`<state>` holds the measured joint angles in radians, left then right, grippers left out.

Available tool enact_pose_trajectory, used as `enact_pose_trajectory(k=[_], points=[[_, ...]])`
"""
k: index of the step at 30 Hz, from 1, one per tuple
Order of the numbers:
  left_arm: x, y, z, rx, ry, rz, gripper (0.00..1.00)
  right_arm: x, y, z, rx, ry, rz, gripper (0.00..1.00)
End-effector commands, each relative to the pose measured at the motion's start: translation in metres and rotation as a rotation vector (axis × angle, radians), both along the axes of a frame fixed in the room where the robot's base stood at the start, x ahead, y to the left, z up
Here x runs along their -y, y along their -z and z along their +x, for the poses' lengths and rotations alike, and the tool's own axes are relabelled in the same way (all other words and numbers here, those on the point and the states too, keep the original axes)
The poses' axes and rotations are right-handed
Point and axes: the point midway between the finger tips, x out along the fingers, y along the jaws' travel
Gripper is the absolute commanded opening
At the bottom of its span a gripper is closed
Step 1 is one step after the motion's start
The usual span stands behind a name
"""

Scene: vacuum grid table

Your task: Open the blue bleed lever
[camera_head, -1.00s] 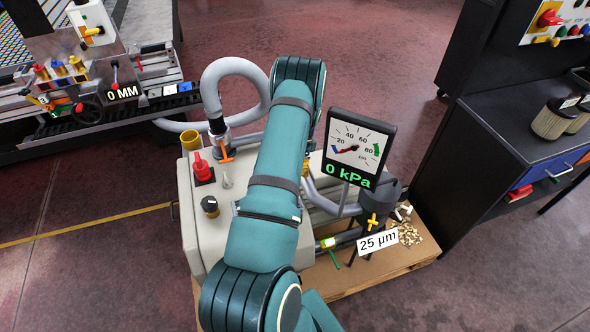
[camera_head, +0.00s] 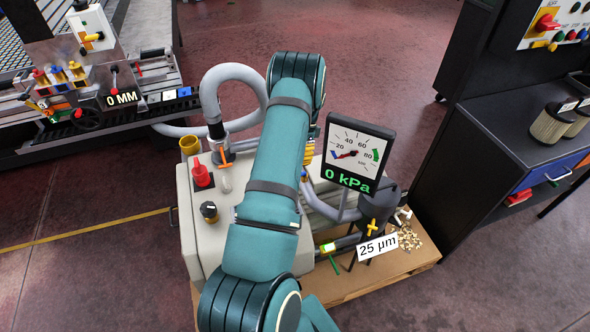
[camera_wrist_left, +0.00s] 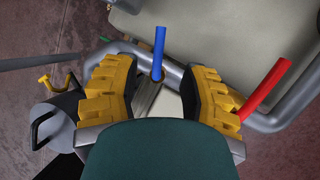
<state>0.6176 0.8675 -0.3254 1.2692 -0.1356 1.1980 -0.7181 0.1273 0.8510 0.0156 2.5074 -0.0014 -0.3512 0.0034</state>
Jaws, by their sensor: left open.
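The blue bleed lever (camera_wrist_left: 158,52) is a slim blue bar on a grey pipe in the left wrist view. It stands between the two yellow fingers of my left gripper (camera_wrist_left: 160,78). The gripper is open, with a visible gap on each side of the lever. A red lever (camera_wrist_left: 265,90) stands to the right, outside the right finger. In the head view, my teal arm covers most of this area. Only a yellow bit of my left gripper (camera_head: 308,153) shows beside the arm, and the blue lever cannot be made out clearly there. My right gripper is not in view.
The gauge (camera_head: 354,153) reads 0 kPa, right of my arm. The pale pump housing (camera_head: 205,240) carries a red knob (camera_head: 202,174) and an orange-handled valve (camera_head: 226,160). A dark filter canister (camera_head: 379,206) and a 25 µm label (camera_head: 377,247) stand at right. A black cabinet (camera_head: 500,150) is farther right.

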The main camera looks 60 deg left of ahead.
Motion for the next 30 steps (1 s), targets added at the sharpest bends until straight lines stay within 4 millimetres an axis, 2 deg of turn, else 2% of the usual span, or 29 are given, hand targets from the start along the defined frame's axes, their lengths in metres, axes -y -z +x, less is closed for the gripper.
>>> enact_pose_trajectory(k=[3, 9, 30], points=[[-0.005, -0.02, 0.009, 0.002, 0.0, 0.002, 0.43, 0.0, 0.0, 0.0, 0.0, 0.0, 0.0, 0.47], [-0.009, -0.041, 0.016, -0.001, 0.0, 0.0, 0.43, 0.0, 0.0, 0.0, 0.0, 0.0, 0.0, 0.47], [-0.01, -0.045, 0.018, -0.002, 0.0, -0.001, 0.43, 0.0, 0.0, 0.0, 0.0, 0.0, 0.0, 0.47]])
